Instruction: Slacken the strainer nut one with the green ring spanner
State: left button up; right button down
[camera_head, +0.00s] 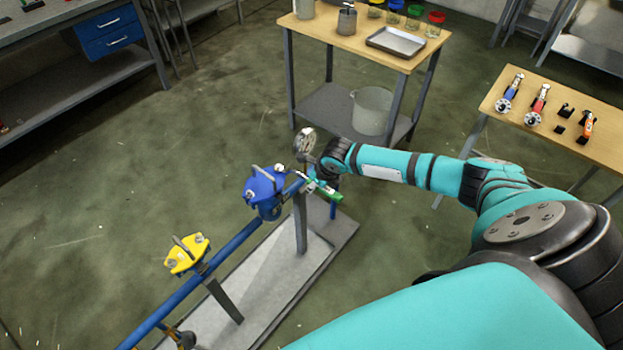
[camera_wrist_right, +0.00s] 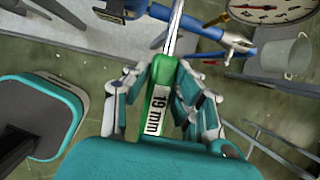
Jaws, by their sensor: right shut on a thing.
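My right gripper (camera_head: 322,186) is shut on the green ring spanner (camera_head: 329,191). In the right wrist view the spanner's green handle (camera_wrist_right: 158,105), labelled 19 mm, lies between the fingers. Its metal shaft runs upward out of that view, so the ring end is hidden there. In the head view the spanner points left to the blue strainer (camera_head: 264,192) on the blue pipe. Small pale nuts show on the strainer's lid; I cannot tell which is nut one, or whether the ring touches a nut. My left gripper is in neither view.
A pressure gauge (camera_head: 305,141) stands just behind the gripper. A yellow-topped fitting (camera_head: 187,254) sits lower along the pipe (camera_head: 240,240), above a grey base plate (camera_head: 320,262). A wooden table (camera_head: 500,112) with tools stands right. A cart (camera_head: 300,32) with a bucket (camera_head: 372,111) stands behind.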

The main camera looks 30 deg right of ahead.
jog(key=shift+a+r, duration=0.15)
jog(key=shift+a+p, duration=0.2)
jog(key=shift+p, duration=0.2)
jog(key=shift+s, duration=0.1)
notch_tip(320, 180, up, 8)
jog(key=p, duration=0.8)
jog(key=shift+r, duration=0.25)
dwell(0.3)
jog(key=shift+f, duration=0.1)
